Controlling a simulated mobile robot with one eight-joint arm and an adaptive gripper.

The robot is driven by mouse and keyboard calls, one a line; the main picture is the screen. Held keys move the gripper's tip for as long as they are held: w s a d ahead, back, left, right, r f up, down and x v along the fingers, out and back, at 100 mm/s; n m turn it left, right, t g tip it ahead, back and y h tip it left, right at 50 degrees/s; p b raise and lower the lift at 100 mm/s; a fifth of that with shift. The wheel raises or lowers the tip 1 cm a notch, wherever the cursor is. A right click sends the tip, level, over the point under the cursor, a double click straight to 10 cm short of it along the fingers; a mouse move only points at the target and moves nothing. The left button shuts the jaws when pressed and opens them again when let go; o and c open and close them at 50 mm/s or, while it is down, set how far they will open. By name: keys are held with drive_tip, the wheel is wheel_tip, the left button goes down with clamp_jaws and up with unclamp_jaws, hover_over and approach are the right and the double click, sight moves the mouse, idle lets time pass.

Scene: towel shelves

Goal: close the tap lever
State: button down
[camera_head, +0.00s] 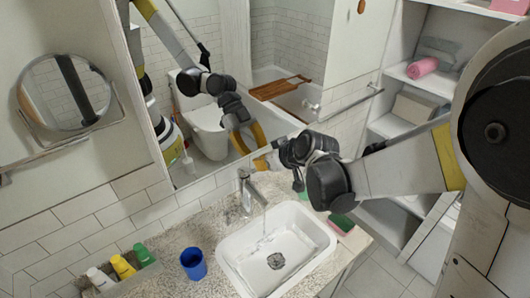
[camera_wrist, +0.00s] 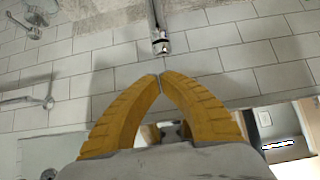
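The metal tap (camera_head: 246,188) stands behind the white sink (camera_head: 304,232), its spout over the basin. A thin pale streak, seemingly water, hangs below the spout. The lever is small at the tap's top, and its exact angle is hard to tell. My gripper (camera_head: 262,162) is just above and right of the tap, by the mirror. In the wrist view, the yellow fingers of my gripper (camera_wrist: 161,77) meet at their tips with nothing seen between them. A metal tap part (camera_wrist: 160,42) shows just beyond the tips, with a visible gap.
A blue cup (camera_head: 193,264) stands left of the sink. White, yellow and green bottles (camera_head: 123,267) stand further left. A sponge (camera_head: 340,224) lies at the sink's right edge. The large wall mirror (camera_head: 185,150) is close behind my gripper. Shelves (camera_head: 395,125) with towels stand at right.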

sight(248, 172)
drive_tip(key=shift+x, duration=2.3)
drive_tip(key=shift+b, duration=0.35)
drive_tip(key=shift+s+d+f+t+b, duration=0.15)
drive_tip(key=shift+f+b, duration=0.15)
drive_tip(key=shift+b, duration=0.25)
drive_tip(key=shift+s+f+t+b, duration=0.15)
drive_tip(key=shift+f+b, duration=0.1)
drive_tip(key=shift+b, duration=0.3)
drive_tip(key=f+b, duration=0.1)
drive_tip(key=s+d+b, duration=0.1)
drive_tip(key=b, duration=0.1)
drive_tip(key=shift+s+f+t+y, duration=0.3)
drive_tip(key=shift+f+y, duration=0.05)
drive_tip(key=shift+y, duration=0.05)
drive_tip(key=shift+r, duration=0.1)
